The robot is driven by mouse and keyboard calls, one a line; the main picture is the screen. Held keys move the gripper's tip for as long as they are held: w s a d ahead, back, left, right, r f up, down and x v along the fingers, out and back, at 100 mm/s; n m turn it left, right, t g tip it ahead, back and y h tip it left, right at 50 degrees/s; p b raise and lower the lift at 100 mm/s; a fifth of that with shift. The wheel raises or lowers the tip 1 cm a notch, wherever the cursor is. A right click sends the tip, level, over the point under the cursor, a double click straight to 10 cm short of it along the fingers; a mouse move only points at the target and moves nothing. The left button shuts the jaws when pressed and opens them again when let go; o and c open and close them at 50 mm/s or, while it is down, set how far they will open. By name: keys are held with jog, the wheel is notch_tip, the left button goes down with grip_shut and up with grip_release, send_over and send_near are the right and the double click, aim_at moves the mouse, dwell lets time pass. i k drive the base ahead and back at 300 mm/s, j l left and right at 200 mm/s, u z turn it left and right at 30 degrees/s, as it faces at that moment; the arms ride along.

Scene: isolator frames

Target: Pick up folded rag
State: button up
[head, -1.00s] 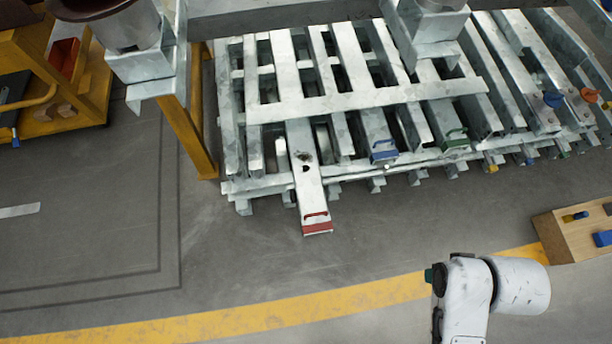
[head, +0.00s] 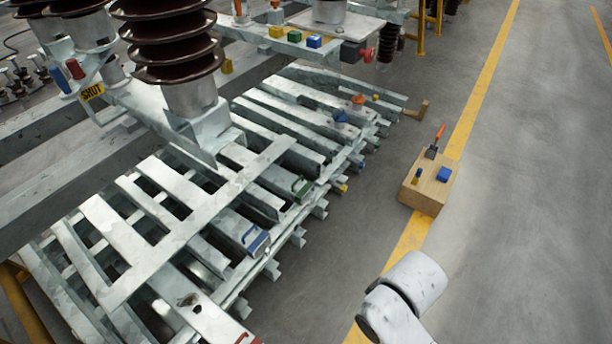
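I cannot surely pick out a folded rag. A small blue item (head: 444,174) lies on top of a wooden box (head: 422,200) on the floor right of centre; it is too small to tell whether it is cloth or a block. A dark patch (head: 188,299) shows on a pale metal beam at the lower left; I cannot tell what it is. My white arm shows at the bottom right, below the wooden box and apart from it. My gripper is outside the view.
Galvanised metal racks (head: 150,231) with blue and green handles fill the left. Brown ribbed insulators (head: 165,40) stand above them. A tool with a red handle (head: 439,135) and a small yellow-and-dark item (head: 417,175) are on the box. The grey floor (head: 520,220) at the right is clear.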

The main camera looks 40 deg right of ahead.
aim_at(445, 173)
jog(key=z, duration=1.8)
